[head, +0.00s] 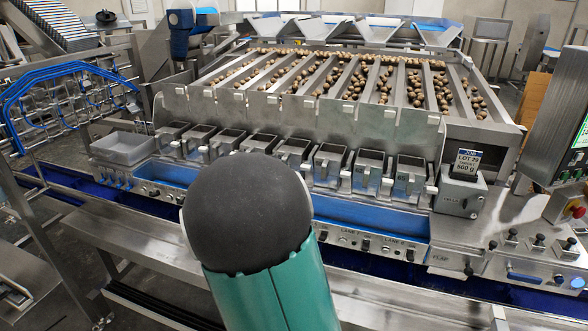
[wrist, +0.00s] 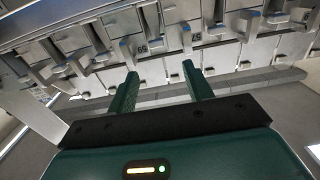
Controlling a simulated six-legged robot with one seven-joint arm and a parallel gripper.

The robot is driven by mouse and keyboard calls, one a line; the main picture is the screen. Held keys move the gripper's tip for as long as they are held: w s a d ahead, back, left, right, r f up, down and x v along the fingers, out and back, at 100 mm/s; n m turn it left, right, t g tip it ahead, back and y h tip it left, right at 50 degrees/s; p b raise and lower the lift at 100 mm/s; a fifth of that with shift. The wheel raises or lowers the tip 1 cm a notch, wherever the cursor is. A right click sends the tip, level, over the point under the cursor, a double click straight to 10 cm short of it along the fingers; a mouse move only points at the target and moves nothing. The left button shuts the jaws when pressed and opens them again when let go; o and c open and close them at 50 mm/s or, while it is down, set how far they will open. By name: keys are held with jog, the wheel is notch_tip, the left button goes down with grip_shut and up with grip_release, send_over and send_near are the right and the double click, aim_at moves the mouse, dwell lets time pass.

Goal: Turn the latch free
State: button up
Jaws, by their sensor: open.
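In the wrist view my gripper (wrist: 160,70) is open, its two green fingers apart with nothing between them. The fingers point at a row of metal units with small projecting levers (wrist: 127,50), some blue-tipped. I cannot tell which part is the latch. In the head view a panel marked "FLAP" (head: 440,258) is at the lower right, with a small dark knob (head: 468,268) beside it and a blue handle (head: 525,278) farther right. My arm covers the middle of the head view and my gripper is hidden there.
A row of steel buckets (head: 330,165) stands below sloping lanes of round brown items (head: 350,85). A grey box (head: 460,194) bears a job sign. A control screen (head: 560,115) stands at the right. A steel ledge (head: 390,295) runs along the front.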

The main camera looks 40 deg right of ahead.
jog(key=x, duration=1.3)
jog(key=shift+s+d+r, duration=0.2)
jog(key=shift+d, duration=0.1)
jog(key=shift+c, duration=0.2)
jog(key=c, duration=0.9)
